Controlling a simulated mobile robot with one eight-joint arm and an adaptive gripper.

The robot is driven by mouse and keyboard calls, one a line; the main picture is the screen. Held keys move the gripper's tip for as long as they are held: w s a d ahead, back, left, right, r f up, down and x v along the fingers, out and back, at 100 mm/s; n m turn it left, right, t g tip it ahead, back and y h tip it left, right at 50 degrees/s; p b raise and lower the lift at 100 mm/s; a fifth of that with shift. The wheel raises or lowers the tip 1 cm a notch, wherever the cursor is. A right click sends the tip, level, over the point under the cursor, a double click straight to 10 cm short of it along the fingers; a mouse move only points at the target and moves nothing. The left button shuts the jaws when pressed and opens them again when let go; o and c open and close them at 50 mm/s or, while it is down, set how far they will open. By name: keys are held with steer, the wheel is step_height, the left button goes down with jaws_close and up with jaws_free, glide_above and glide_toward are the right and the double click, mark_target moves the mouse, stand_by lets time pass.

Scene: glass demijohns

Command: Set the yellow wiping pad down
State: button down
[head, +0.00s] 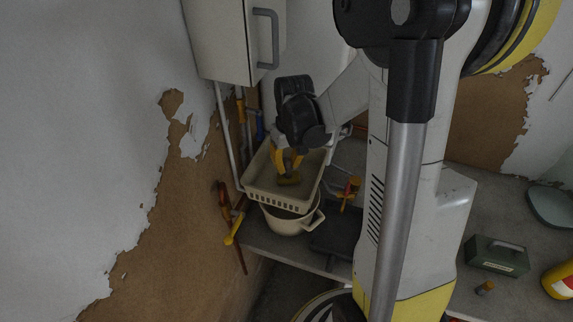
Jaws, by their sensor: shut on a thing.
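The yellow wiping pad (289,179) is a small dull-yellow piece at the tips of my gripper (287,168). My gripper has yellow fingers, points down and is shut on the pad. Both are over the inside of a cream basin (257,189) with a slotted rim. I cannot tell whether the pad touches the basin's floor. My own wrist hides part of the basin's back.
The basin sits above a cream pot (286,224) with a handle. A dark tray (338,239) and a red-and-yellow tool (350,190) are to the right. A white wall cabinet (222,42) hangs behind. A green box (497,256) stands far right.

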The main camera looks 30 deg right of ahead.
mark_target(289, 179)
steer(key=c, duration=1.4)
jaws_free()
steer(key=shift+f, duration=0.15)
steer(key=shift+o, duration=0.2)
step_height(289, 179, up, 12)
steer(key=s+p, duration=0.1)
steer(key=shift+s, duration=0.15)
